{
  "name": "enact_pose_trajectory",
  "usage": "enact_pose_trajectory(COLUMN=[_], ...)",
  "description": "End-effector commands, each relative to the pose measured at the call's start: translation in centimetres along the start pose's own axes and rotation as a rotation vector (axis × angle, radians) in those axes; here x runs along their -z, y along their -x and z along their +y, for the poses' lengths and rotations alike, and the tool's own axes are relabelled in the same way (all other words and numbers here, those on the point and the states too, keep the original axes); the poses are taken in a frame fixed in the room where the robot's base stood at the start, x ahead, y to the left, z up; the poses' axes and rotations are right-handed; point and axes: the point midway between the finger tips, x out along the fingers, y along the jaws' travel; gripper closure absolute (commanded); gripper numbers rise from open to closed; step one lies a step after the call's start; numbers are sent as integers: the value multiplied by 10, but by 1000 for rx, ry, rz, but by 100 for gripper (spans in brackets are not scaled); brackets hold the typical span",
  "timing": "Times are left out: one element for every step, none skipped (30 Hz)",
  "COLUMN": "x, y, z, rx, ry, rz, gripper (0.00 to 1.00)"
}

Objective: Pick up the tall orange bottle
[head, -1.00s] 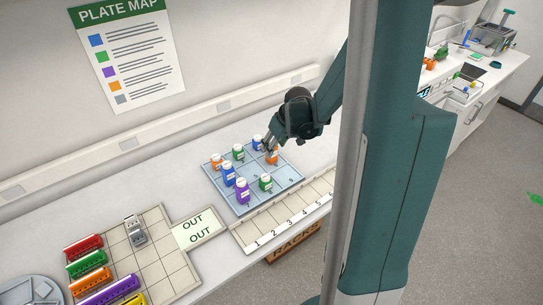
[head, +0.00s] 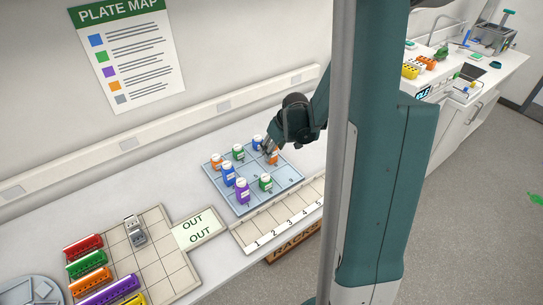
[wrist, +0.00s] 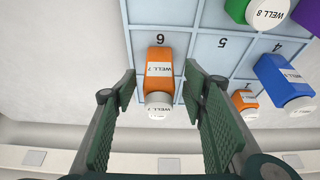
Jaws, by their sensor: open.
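An orange bottle (wrist: 158,72) with a white cap and label stands between the spread fingers of my gripper (wrist: 161,90) in the wrist view, with a gap on each side. In the head view, my gripper (head: 269,149) is over the right side of the blue tray, by an orange bottle (head: 273,159) that it partly covers. A second orange bottle (wrist: 241,98), looking smaller, is to the right in the wrist view, partly behind the right finger. An orange bottle (head: 216,164) also stands at the tray's left in the head view.
The blue gridded tray (head: 222,204) also holds a blue bottle (head: 228,179), a purple bottle (head: 243,194) and green bottles (head: 265,184). A blue bottle (head: 257,142) stands close to my gripper. A numbered rack (head: 290,222) lies in front; the wall is behind.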

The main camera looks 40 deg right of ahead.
Motion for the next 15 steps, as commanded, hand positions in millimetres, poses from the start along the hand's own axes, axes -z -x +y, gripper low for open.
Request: enact_pose_trajectory(x=[0,0,0,0,1,1,1,1,0,0,1,1,1,1,1], y=[-4,-7,-10,-12,-15,-18,-21,-24,-27,-29,-31,-33,-35,-36,-38], z=[0,0,1,1,1,1,1,1,1,1,1,1,2,1,1], rx=[0,0,0,0,0,0,0,0,0,0,0,0,0,0,0], ry=[0,0,0,0,0,0,0,0,0,0,0,0,0,0,-1], rz=[0,0,0,0,0,0,0,0,0,0,0,0,0,0,0], gripper=[57,57,57,57,57,57,57,57,57,57,57,57,57,57,57])
